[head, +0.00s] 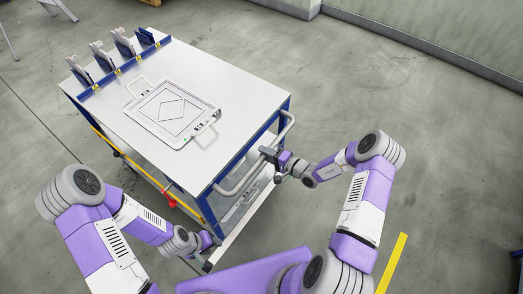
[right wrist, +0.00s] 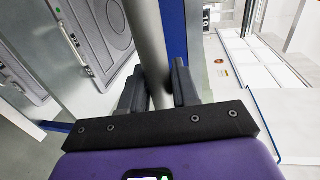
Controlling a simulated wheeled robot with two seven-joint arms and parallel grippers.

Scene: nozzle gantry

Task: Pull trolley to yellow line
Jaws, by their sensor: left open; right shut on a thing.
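The trolley (head: 213,88) has a pale top and a blue frame, and stands in front of me in the head view. Its grey bar handle (head: 245,180) is on the end facing me. My right gripper (head: 268,155) is shut on the handle's right part; in the right wrist view its two fingers (right wrist: 158,90) stand on either side of the grey bar (right wrist: 147,40). My left gripper (head: 208,264) is open, low beside the near end of the trolley, apart from the handle. The yellow line (head: 391,263) lies on the floor at the lower right.
A framed tray (head: 172,112) with two wire handles lies on the trolley top. Several upright parts stand in a blue rack (head: 128,66) at the far left edge. A red lever (head: 170,199) shows on the left side. Grey floor to the right is clear up to the wall (head: 440,60).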

